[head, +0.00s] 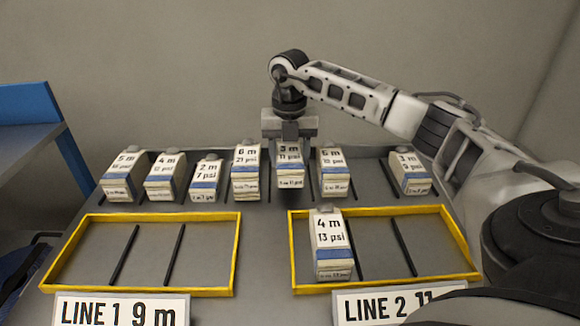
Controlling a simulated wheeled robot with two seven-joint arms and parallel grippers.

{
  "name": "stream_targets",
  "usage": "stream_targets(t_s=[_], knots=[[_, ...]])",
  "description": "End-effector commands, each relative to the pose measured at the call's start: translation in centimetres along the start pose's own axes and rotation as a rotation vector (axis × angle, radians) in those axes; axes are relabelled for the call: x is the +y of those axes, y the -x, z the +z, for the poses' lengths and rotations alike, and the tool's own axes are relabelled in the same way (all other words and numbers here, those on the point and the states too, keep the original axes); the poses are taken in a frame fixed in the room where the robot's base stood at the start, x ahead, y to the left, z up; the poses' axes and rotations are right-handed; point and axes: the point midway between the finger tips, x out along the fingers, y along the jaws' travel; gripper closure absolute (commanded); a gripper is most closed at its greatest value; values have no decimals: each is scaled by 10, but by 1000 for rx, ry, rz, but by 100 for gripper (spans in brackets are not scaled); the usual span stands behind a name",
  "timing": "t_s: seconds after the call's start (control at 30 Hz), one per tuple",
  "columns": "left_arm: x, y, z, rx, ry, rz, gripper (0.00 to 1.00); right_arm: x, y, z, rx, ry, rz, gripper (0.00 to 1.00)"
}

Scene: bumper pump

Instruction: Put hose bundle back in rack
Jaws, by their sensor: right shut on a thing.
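Several hose bundles, white blocks with blue bands and printed labels, stand in a row in the rack (380,190) along the back of the grey table. My right gripper (290,138) points down and is shut on the hose bundle marked "3 m 11 psi" (290,165), in the row between the "6 m 21 psi" bundle (246,168) and a "5 m" bundle (333,170). I cannot tell if its underside touches the rack. Another bundle, "4 m 13 psi" (331,245), stands in the left slot of the yellow-framed LINE 2 tray (385,289). My left gripper is not in view.
The yellow-framed LINE 1 tray (140,291) at the left is empty, with dark divider bars. The other LINE 2 slots are empty. A gap in the row lies left of the "3 m" bundle (410,172) at the right. A blue-edged shelf (30,135) stands at the far left.

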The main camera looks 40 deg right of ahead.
Motion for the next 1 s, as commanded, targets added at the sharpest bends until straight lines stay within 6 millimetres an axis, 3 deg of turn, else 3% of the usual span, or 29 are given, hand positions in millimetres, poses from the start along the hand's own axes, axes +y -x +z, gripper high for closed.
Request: stream_targets(t_s=[0.3, 0.67, 0.7, 0.77, 1.0], knots=[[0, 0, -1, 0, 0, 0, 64, -2, -35, 4, 1, 0, -1, 81], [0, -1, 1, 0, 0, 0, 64, -1, -39, 5, -1, 0, 1, 81], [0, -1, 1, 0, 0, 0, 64, -2, -40, 4, 0, 0, -1, 42], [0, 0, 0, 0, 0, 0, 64, -2, -40, 4, 0, 0, -1, 26], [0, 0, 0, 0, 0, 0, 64, -2, -40, 4, 1, 0, -1, 26]])
